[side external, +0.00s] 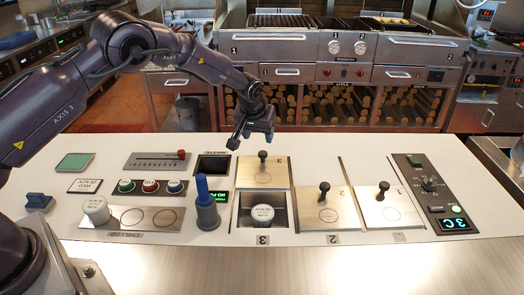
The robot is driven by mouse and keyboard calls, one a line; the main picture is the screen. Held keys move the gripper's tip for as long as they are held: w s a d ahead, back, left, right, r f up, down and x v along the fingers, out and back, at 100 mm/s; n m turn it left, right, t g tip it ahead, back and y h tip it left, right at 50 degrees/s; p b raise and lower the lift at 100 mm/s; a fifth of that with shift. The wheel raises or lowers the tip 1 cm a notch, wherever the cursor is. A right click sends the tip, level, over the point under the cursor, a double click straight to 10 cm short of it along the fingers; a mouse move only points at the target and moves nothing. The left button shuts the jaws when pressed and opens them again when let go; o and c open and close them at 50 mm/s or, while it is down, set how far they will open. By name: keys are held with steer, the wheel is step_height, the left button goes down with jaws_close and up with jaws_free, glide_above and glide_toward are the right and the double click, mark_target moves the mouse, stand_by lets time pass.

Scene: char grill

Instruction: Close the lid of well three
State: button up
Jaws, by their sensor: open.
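Well three (240,222), marked 3 at its front edge, is open. A white round-topped labelled item (262,213) sits inside it. Its metal lid (275,178) is slid back behind the opening, with a dark knob (263,155) standing up from it. My gripper (251,142) is open and empty, with its fingers above and slightly left of the knob. It appears apart from the knob and lid.
Wells two (317,213) and one (379,215) have lids over them with upright knobs. Buttons, a slider panel (157,161) and another white item (96,209) lie farther left. A dial panel (430,185) is at right.

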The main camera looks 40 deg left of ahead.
mark_target(262, 153)
steer(key=x, duration=0.8)
steer(key=shift+w+f, duration=0.15)
steer(key=shift+f, duration=0.2)
